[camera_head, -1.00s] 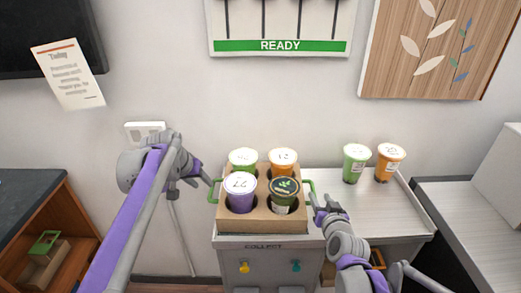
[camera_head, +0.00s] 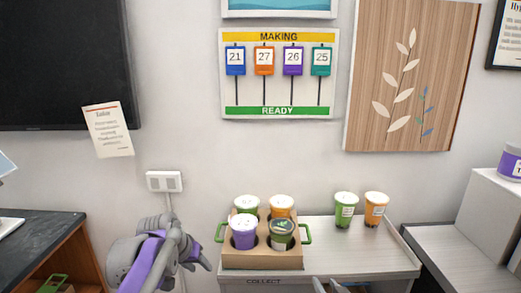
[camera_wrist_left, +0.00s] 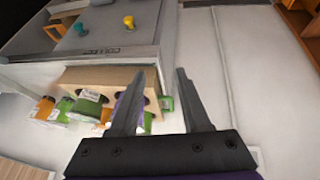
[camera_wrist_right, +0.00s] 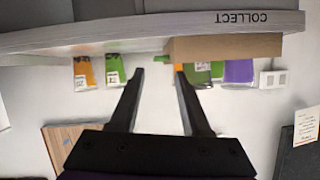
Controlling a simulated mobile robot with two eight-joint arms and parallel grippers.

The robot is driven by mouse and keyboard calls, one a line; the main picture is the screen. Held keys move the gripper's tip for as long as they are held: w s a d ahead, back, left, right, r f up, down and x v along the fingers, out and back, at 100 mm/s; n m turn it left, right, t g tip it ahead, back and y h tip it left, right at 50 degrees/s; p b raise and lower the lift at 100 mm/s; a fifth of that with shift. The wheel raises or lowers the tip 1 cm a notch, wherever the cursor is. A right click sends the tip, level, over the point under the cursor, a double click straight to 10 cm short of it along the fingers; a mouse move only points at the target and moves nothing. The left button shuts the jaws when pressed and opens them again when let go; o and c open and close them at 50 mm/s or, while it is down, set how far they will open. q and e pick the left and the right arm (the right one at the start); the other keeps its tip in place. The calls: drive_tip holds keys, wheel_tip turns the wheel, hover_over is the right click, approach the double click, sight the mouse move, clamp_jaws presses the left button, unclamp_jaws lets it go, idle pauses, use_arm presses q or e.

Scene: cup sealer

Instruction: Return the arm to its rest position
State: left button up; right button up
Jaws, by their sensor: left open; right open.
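A tan cup carrier (camera_head: 262,260) with green side handles stands on the collect counter. It holds a purple cup (camera_head: 243,237), a dark green cup (camera_head: 281,236), a green cup (camera_head: 246,204) and an orange cup (camera_head: 282,206). My left gripper (camera_head: 205,262) is left of the carrier, apart from its left handle; the left wrist view shows its jaws open (camera_wrist_left: 161,76) and empty, with the carrier behind them. My right arm barely shows at the bottom edge of the head view. The right wrist view shows the right gripper (camera_wrist_right: 160,76) open and empty, near the counter's underside.
A green cup (camera_head: 345,210) and an orange cup (camera_head: 375,209) stand on the counter (camera_head: 345,257) right of the carrier. A MAKING/READY board (camera_head: 278,75) hangs on the wall. A dark-topped cabinet (camera_head: 40,235) is at left, a grey counter (camera_head: 450,262) at right.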

use_arm(q)
drive_tip(key=s+f, duration=0.4)
drive_tip(key=s, duration=0.5)
drive_tip(key=s+f+y, duration=0.1)
drive_tip(key=s+f, duration=0.4)
drive_tip(key=s, duration=0.5)
drive_tip(key=s+a+f+y, duration=0.1)
drive_tip(key=s+f, duration=0.4)
drive_tip(key=s, duration=0.5)
use_arm(e)
drive_tip(key=s+f+g, duration=0.4)
drive_tip(key=s, duration=0.9)
drive_tip(key=s+f+n+g+h, duration=0.1)
drive_tip(key=s+f+g, duration=0.3)
drive_tip(key=s, duration=0.9)
drive_tip(key=shift+s+f, duration=0.15)
drive_tip(key=shift+f, duration=0.65)
drive_tip(key=shift+d, duration=0.1)
